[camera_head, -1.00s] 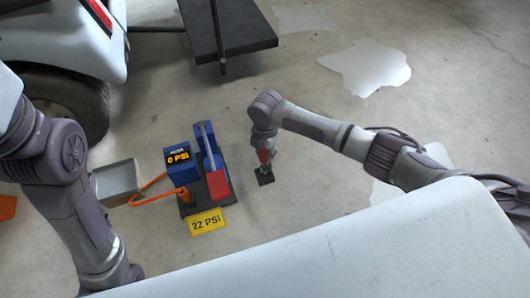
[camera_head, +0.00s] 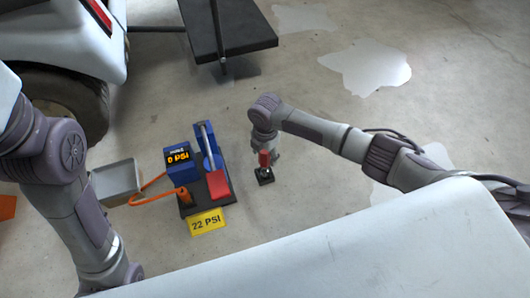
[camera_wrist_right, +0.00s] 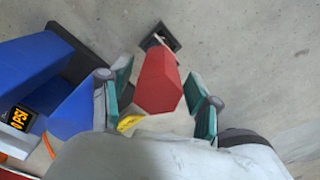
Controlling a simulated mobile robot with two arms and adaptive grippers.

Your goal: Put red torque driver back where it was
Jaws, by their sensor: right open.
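The red torque driver (camera_head: 265,158) stands at a small black square holder (camera_head: 264,177) on the concrete floor. In the right wrist view the driver's red handle (camera_wrist_right: 157,82) points toward the camera, and its far end meets the dark square holder (camera_wrist_right: 160,39). Whether the tip is fully seated is hard to tell. My right gripper (camera_head: 264,154) is around the handle from above. Its green-padded fingers (camera_wrist_right: 160,85) are spread, with a gap on both sides of the handle. My left arm shows at the left; its gripper is out of view.
A blue pump with a 0 PSI display (camera_head: 178,157) and red pedal (camera_head: 218,185) stands left of the holder. A yellow 22 PSI sign (camera_head: 206,222), orange hose (camera_head: 153,200) and grey metal box (camera_head: 117,181) are near it. Floor right of the holder is clear.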

